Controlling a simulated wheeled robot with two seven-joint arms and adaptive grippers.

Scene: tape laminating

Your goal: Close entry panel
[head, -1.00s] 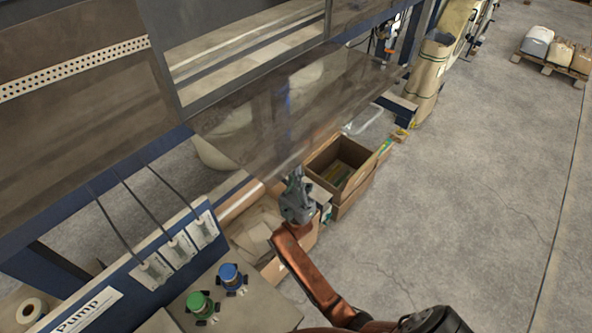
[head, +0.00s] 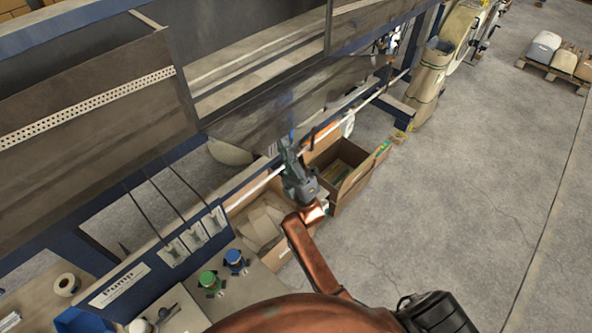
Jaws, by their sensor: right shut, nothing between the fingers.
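The entry panel (head: 258,112) is a dark, see-through sheet on the blue machine frame, in the middle of the head view. It hangs tilted down from its upper edge, and its lower edge stands near the pale rail of the frame. My right gripper (head: 285,146) is shut and empty, with its fingers up at the outer face of the panel near the lower edge. It seems to touch the panel, but I cannot tell for certain. My left gripper is not in view.
An open cardboard box (head: 348,183) stands on the floor right of my gripper, with another carton (head: 262,222) below it. The floor (head: 460,180) at right is clear.

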